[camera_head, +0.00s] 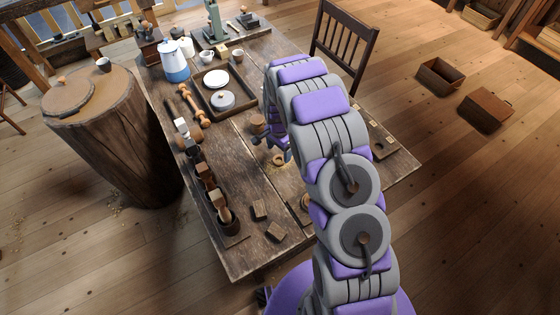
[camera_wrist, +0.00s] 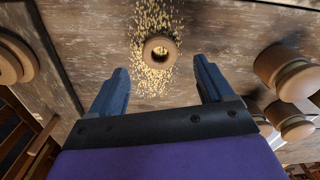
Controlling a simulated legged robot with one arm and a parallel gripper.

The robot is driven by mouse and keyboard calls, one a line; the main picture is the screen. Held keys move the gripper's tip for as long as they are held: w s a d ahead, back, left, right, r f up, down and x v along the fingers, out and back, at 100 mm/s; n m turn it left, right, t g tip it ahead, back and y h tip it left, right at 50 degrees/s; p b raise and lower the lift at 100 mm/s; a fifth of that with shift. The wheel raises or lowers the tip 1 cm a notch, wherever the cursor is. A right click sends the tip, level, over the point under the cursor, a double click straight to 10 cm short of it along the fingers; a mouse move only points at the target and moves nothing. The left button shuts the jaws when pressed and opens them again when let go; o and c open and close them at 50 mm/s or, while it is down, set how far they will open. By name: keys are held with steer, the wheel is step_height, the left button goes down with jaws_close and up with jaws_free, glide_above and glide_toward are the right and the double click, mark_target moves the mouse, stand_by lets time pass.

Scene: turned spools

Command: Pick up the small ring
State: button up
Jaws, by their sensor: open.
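The small ring (camera_wrist: 147,54) is a light brown wooden ring lying flat on the table, with pale shavings scattered around it and in its hole. In the head view the ring (camera_head: 279,164) lies just below the end of my arm. My gripper (camera_wrist: 161,76) is open and empty, its two blue fingers pointing toward the ring. In the wrist view the ring lies slightly beyond the fingertips, between their lines, touching neither. In the head view my arm partly hides the gripper.
Turned wooden spools (camera_wrist: 283,72) stand to the right in the wrist view; a round wooden piece (camera_wrist: 12,60) is at left. A chair (camera_head: 345,40) stands behind.

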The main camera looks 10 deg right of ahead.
mark_target(278, 158)
steer(key=f, duration=0.1)
steer(key=f+b, duration=0.1)
steer(key=f, duration=0.2)
steer(key=shift+s+a+f, duration=0.1)
steer(key=shift+a+f, duration=0.3)
steer(key=shift+d+r, duration=0.1)
steer(key=shift+d, duration=0.1)
steer(key=shift+c, duration=0.7)
steer(key=shift+a, duration=0.1)
steer(key=c, duration=1)
steer(key=shift+o, duration=0.2)
step_height(278, 158, up, 10)
steer(key=p, duration=0.2)
steer(key=shift+s, duration=0.1)
